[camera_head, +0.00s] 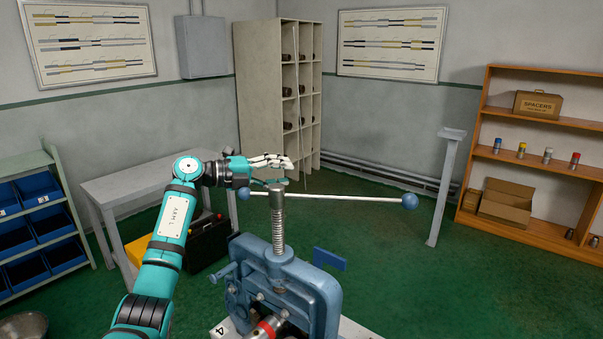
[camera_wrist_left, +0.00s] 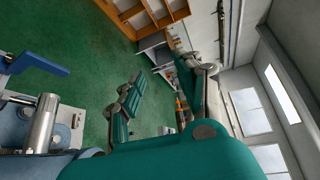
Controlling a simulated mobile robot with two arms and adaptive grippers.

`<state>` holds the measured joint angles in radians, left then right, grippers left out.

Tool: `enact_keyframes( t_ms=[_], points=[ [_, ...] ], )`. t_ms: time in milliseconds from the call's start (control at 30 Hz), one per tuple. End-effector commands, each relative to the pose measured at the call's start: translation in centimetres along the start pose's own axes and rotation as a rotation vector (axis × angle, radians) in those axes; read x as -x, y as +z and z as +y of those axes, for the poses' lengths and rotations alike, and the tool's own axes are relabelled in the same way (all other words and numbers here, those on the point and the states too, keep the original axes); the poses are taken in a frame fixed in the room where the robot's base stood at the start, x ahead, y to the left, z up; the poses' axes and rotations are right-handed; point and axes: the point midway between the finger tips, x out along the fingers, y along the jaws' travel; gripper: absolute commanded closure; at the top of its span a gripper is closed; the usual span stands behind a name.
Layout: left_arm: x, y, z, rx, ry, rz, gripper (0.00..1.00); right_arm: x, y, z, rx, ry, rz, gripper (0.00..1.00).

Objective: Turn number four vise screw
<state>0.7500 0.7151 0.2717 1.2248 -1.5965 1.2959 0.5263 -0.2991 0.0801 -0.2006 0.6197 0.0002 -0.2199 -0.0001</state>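The blue vise (camera_head: 290,285) stands at the bottom centre of the head view, with a "4" on a white plate (camera_head: 219,331) at its base. Its threaded screw (camera_head: 278,228) stands upright. A thin bar (camera_head: 340,198) crosses the screw's top, with a blue ball at its left end (camera_head: 244,194) and another at its right end (camera_head: 409,201). My left gripper (camera_head: 278,168) is just above the bar's left part, beside the screw head, fingers pointing right. Contact with the bar cannot be made out, nor the finger gap. The wrist view shows blue vise parts (camera_wrist_left: 36,64) at left.
A grey table (camera_head: 150,183) stands behind my left arm, with a dark toolbox (camera_head: 208,243) beside it. Blue bins (camera_head: 35,225) are at left. A grey post (camera_head: 444,190) and a wooden shelf (camera_head: 520,227) stand right. The green floor between vise and shelf is clear.

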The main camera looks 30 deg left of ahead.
Motion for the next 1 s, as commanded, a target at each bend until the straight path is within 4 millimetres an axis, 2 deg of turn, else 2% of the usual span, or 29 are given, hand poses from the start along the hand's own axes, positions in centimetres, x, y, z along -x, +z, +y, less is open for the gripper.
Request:
enact_keyframes(
  t_ms=[100,300,433,700,833,1000],
  points=[
    [2.6,0.0,0.1,-0.001,0.005,-0.002,0.64,0.0,0.1,0.0,0.000,0.000,-0.001,1.00],
    [5.5,0.0,0.1,0.000,0.002,-0.001,0.64,0.0,0.1,0.0,-0.001,0.000,-0.001,1.00],
    [6.2,0.0,0.0,0.001,0.000,0.001,0.64,0.0,0.1,0.0,-0.001,0.000,-0.001,1.00],
    [6.3,0.0,0.0,0.000,-0.001,0.001,0.64,0.0,0.1,0.0,-0.001,0.000,-0.001,1.00],
    [6.3,0.0,-0.5,0.000,-0.001,0.001,0.81,0.5,0.0,0.0,-0.001,0.000,-0.001,1.00],
    [6.5,0.3,-3.0,-0.001,-0.006,-0.001,1.00,3.0,-0.4,-0.2,-0.002,-0.003,0.002,1.00]
  ],
)
